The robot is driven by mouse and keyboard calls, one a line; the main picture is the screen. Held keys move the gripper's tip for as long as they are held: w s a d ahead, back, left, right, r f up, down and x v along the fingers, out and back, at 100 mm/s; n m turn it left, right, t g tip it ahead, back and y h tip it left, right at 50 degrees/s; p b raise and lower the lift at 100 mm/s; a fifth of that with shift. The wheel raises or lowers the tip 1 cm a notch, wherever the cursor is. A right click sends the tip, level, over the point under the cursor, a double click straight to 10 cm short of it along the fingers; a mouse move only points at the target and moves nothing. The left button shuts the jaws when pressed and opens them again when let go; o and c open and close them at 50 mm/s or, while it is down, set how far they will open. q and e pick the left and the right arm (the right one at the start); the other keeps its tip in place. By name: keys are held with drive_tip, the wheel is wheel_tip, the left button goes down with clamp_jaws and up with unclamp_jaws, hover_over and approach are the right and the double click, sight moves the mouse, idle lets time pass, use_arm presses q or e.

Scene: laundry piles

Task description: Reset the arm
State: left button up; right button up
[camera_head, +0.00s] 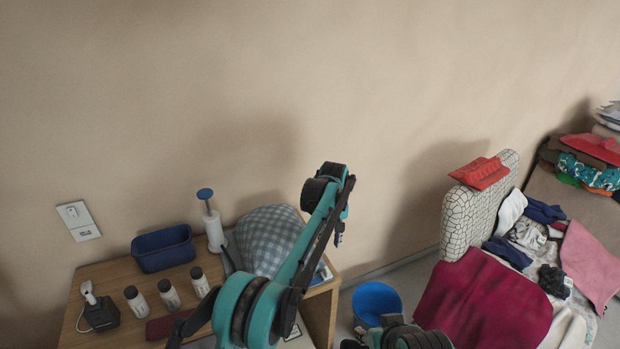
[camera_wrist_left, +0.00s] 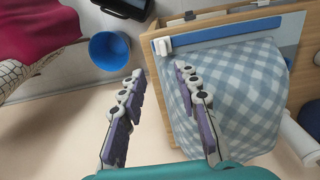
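My left arm rises over the wooden table in the head view. Its gripper (camera_head: 339,233) hangs near the arm's upper bend and is mostly hidden there. In the left wrist view the left gripper (camera_wrist_left: 158,84) is open, with two purple-grey fingers apart and nothing between them. A blue checked cloth item (camera_wrist_left: 235,95) lies beyond the right finger; it also shows on the table in the head view (camera_head: 270,236), partly behind my arm. My right gripper is not seen.
The wooden table (camera_head: 98,277) holds a blue bin (camera_head: 163,248), a pump bottle (camera_head: 214,232) and several small bottles. A blue bucket (camera_head: 377,301) stands on the floor to its right. Laundry, including a magenta cloth (camera_head: 484,306), lies farther right.

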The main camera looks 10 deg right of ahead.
use_arm(q)
drive_tip(key=s+a+r+m+t, duration=0.1)
drive_tip(key=s+a+r+t, duration=0.1)
drive_tip(key=s+a+r, duration=0.65)
drive_tip(key=s+a+r+m+t, duration=0.15)
drive_tip(key=s+a+r, duration=0.4)
drive_tip(key=a, duration=0.65)
drive_tip(key=s+a+f+t, duration=0.1)
drive_tip(key=s+a+f, duration=0.1)
drive_tip(key=s, duration=0.4)
drive_tip(key=s+a+f+t, duration=0.1)
drive_tip(key=s+a+f, duration=0.2)
drive_tip(key=s+a, duration=0.2)
drive_tip(key=s+a+f+m+t, duration=0.1)
drive_tip(key=s+a+f, duration=0.2)
drive_tip(key=s, duration=0.5)
drive_tip(key=shift+s+a+t+b, duration=0.15)
drive_tip(key=shift+a+t+b, duration=0.25)
drive_tip(key=shift+a, duration=0.1)
idle(1.2)
